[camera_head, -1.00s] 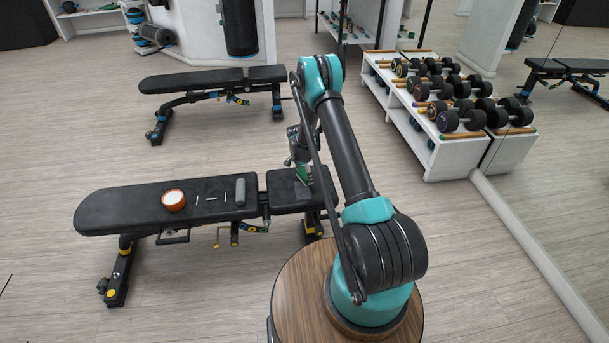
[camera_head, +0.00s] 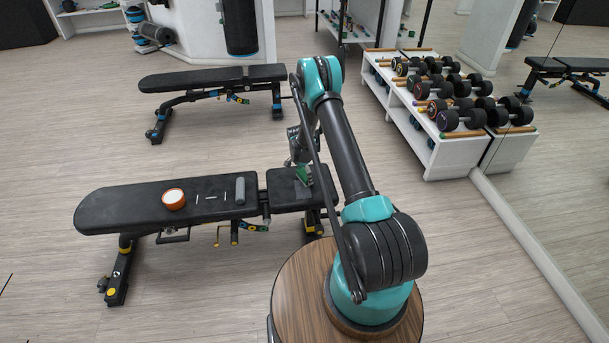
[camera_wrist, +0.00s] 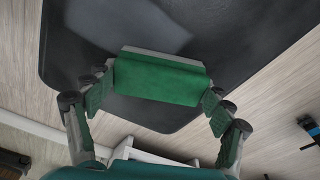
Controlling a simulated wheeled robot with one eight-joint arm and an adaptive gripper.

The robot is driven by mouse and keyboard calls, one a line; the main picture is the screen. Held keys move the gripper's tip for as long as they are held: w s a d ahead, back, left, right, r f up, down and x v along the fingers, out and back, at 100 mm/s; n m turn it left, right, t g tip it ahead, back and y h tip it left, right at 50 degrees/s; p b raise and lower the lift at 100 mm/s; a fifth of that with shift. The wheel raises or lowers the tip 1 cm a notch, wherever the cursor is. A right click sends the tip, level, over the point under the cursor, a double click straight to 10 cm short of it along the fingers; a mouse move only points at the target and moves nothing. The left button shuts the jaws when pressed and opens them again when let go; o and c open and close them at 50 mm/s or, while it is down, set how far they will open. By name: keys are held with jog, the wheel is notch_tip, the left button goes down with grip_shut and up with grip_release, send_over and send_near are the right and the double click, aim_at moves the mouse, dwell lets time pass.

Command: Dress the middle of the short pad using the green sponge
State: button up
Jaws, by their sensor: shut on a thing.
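The short pad (camera_head: 283,195) is the black right-hand section of the near bench. In the wrist view the short pad (camera_wrist: 240,40) fills the upper middle, with a paler grey patch (camera_wrist: 125,22) on it. The green sponge (camera_head: 304,176) is at the pad's right part, tilted. In the wrist view the sponge (camera_wrist: 158,82) is a green block with a grey far edge, held between both fingers. My gripper (camera_wrist: 158,88) is shut on it. Whether the sponge touches the pad is unclear. My arm partly hides the gripper in the head view.
The long pad (camera_head: 130,205) carries an orange-rimmed white roll (camera_head: 173,199), small pale strips (camera_head: 211,197) and a grey cylinder (camera_head: 240,190). A second bench (camera_head: 210,80) stands behind. A dumbbell rack (camera_head: 440,150) and a mirror are to the right. Floor between the benches is clear.

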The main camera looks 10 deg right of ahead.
aim_at(305, 178)
jog(key=shift+s, duration=1.8)
jog(key=shift+w, duration=0.1)
jog(key=shift+w, duration=1.75)
jog(key=shift+s, duration=0.1)
jog(key=shift+s, duration=1.75)
jog(key=shift+w, duration=0.15)
jog(key=shift+w, duration=1.7)
